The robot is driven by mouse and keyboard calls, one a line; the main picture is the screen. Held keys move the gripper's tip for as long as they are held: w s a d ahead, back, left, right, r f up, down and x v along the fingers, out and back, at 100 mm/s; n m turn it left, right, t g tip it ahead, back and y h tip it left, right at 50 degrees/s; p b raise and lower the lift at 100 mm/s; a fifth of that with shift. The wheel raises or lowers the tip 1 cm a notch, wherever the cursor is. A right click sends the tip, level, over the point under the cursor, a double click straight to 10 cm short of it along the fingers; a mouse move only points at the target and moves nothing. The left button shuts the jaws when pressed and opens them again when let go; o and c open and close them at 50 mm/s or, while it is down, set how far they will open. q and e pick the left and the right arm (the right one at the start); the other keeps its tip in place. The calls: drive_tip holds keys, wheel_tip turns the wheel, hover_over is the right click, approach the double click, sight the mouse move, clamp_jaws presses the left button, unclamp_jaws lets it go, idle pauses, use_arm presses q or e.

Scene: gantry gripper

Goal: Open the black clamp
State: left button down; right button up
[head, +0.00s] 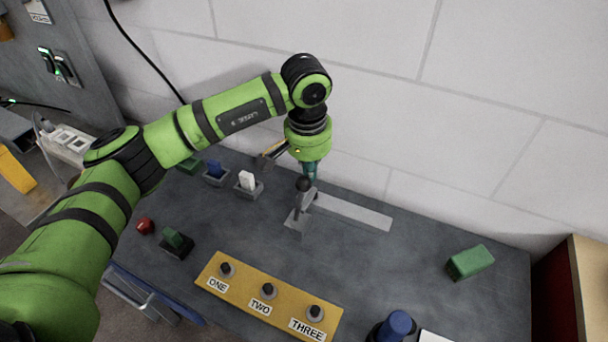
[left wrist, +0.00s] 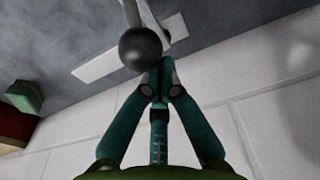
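The clamp has a black ball knob (head: 303,184) on a grey lever, above a grey base (head: 296,221) on the dark table. A long pale grey bar (head: 352,212) runs from it to the right. My left gripper (head: 309,178) points down just behind the knob. In the left wrist view the gripper's teal fingers (left wrist: 158,72) meet at their tips, with nothing visible between them. The knob (left wrist: 140,48) is just beyond and left of the tips there; I cannot tell whether they touch. My right gripper is not in view.
A yellow panel (head: 245,289) with knobs labelled ONE, TWO, THREE lies in front. Blue (head: 215,170), white (head: 247,181) and green (head: 174,238) switches and a red button (head: 145,226) are left. A green block (head: 470,262) is right. A white wall (head: 480,130) stands close behind.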

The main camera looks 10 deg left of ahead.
sight(300, 189)
use_arm(q)
drive_tip(key=shift+s+a+f+b, duration=0.2)
drive_tip(key=shift+s+b, duration=0.1)
drive_tip(key=shift+s, duration=0.7)
drive_tip(key=shift+s+a+f+b, duration=0.1)
drive_tip(key=shift+s+a+b, duration=0.15)
drive_tip(key=shift+s, duration=0.75)
drive_tip(key=shift+s+a+f+b, duration=0.15)
drive_tip(key=shift+s+b, duration=0.15)
drive_tip(key=shift+s, duration=0.7)
drive_tip(key=shift+w+d+r+p, duration=0.1)
drive_tip(key=shift+w+r+p, duration=0.15)
drive_tip(key=shift+r, duration=0.4)
drive_tip(key=shift+w+d+r+p, duration=0.15)
drive_tip(key=shift+w+r, duration=0.15)
drive_tip(key=shift+r, duration=0.35)
wheel_tip(300, 189, up, 7)
drive_tip(key=p, duration=0.2)
drive_tip(key=shift+s+a, duration=0.2)
drive_tip(key=shift+s, duration=0.15)
drive_tip(key=shift+f, duration=0.1)
